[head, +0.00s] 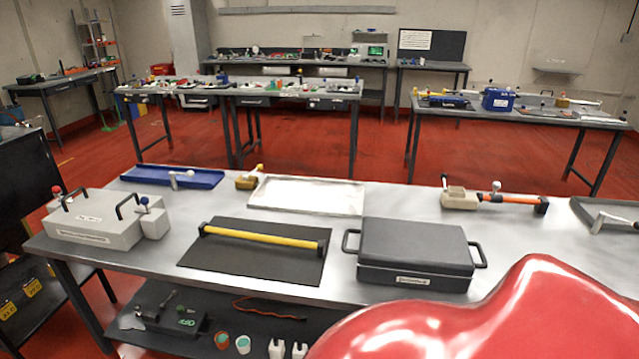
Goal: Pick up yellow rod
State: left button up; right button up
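The yellow rod (262,237) has black end caps and lies on a black mat (215,258) on the near metal table. It runs left to right, with its right end slightly nearer to me. Nothing covers it. Neither of my grippers is in the head view.
A grey box with handles (95,230) stands left of the mat, and a dark case (415,252) stands close on its right. A blue tray (200,180) and a white tray (305,195) lie behind. A large red rounded surface (500,315) fills the lower right.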

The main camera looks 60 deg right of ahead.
aim_at(204, 230)
jog(key=z, duration=1.5)
